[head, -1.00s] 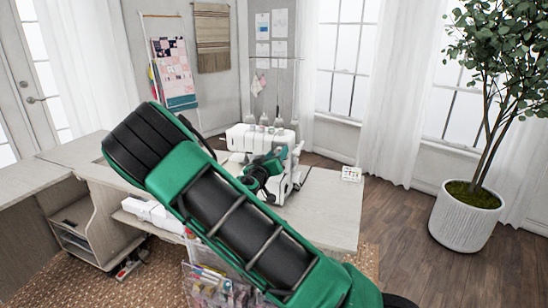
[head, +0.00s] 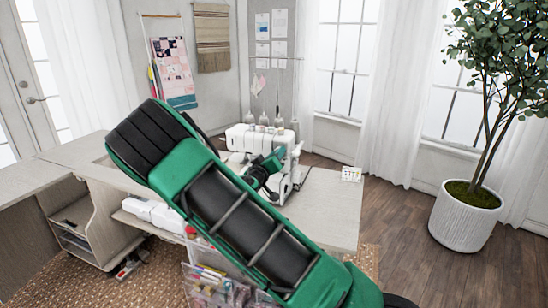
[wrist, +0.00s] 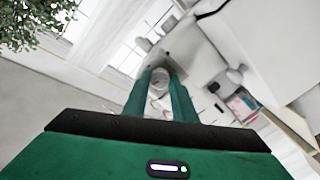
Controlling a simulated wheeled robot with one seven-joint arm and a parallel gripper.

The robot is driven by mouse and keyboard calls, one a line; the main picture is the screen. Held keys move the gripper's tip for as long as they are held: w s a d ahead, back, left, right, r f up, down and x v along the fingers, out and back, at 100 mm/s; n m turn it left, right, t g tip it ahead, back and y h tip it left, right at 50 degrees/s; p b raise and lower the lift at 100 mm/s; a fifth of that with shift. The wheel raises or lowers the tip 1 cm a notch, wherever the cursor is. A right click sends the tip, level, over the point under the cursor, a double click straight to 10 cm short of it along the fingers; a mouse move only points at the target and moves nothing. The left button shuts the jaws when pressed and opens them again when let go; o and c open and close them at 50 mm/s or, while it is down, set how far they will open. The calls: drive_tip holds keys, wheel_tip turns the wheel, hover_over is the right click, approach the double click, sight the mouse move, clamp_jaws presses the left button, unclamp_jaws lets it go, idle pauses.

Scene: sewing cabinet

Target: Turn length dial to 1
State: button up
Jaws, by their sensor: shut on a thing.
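A white sewing machine (head: 240,138) stands on the light wood cabinet top, with cone-like spools or posts along its top. My gripper (head: 279,153) is at its right end, partly hidden behind my arm. In the wrist view my gripper (wrist: 160,78) has its two green fingers close together around a small rounded pale grey part (wrist: 158,88), which appears to be the length dial on the machine. The fingers are shut on it. The dial's marks and number are too small and blurred to read.
A small white card (head: 351,174) stands on the cabinet top (head: 335,205) right of the machine. A white item (head: 152,212) lies on a lower shelf at left. A clear organizer (head: 215,285) hangs at the front. A potted tree (head: 466,217) stands at right.

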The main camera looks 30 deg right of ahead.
drive_tip(key=n, duration=0.7)
drive_tip(key=shift+w+a+f, duration=0.15)
drive_tip(key=shift+a, duration=0.1)
drive_tip(key=n, duration=0.6)
drive_tip(key=shift+f+n, duration=0.1)
drive_tip(key=shift+n, duration=0.3)
drive_tip(key=n, duration=0.4)
drive_tip(key=shift+a+f, duration=0.1)
drive_tip(key=shift+n, duration=2.2)
drive_tip(key=o, duration=1)
drive_tip(key=shift+o, duration=0.2)
drive_tip(key=shift+d, duration=0.2)
